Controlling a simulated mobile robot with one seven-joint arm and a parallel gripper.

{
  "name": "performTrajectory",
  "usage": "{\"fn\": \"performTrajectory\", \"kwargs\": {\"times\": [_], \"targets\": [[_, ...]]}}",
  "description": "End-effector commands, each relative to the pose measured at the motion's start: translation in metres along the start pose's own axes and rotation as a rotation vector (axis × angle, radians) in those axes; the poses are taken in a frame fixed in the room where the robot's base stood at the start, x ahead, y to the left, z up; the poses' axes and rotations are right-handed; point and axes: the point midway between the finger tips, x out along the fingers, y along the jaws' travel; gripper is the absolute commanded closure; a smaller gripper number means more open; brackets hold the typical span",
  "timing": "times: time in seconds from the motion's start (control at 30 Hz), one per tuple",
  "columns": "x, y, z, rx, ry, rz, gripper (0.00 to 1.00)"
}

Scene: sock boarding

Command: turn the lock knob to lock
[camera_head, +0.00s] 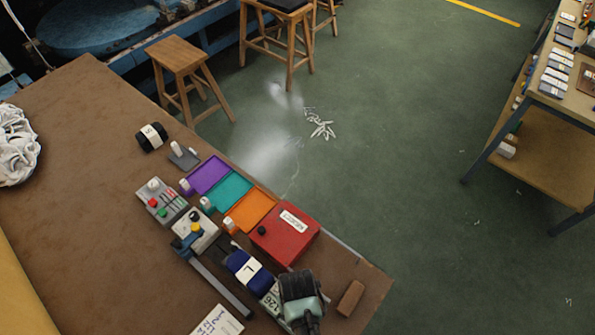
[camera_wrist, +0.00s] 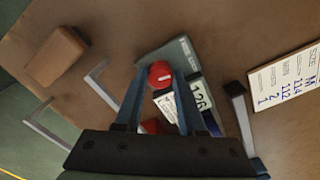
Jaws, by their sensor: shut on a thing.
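The red round lock knob (camera_wrist: 160,75) shows in the wrist view, with a short white line across its face. It sits on a grey-green box with a label reading 126 (camera_wrist: 199,97). My gripper (camera_wrist: 159,77) has its two blue fingers on either side of the knob and is shut on it. In the head view my gripper (camera_head: 302,290) is over the near right part of the brown table and hides the knob. Part of the box's 126 label (camera_head: 271,301) shows just left of the gripper.
A brown block (camera_head: 351,298) lies right of my gripper. A red box (camera_head: 283,243) and colored trays stand behind. The table edge is close on the right.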

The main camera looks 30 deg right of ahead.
Motion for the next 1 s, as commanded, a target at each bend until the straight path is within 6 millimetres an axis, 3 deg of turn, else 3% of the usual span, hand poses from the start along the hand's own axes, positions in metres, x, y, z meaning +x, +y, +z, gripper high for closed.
{"fn": "performTrajectory", "kwargs": {"times": [0.4,0.9,0.93,1.0], "targets": [[-0.0008,-0.0003,-0.0007,0.166,0.001,0.0,1.0],[-0.0005,-0.0002,-0.0009,0.184,0.002,0.0,1.0],[-0.0005,-0.0002,-0.0009,0.184,0.002,0.0,0.59],[-0.0005,-0.0002,-0.0009,0.184,0.002,0.0,0.46]]}}
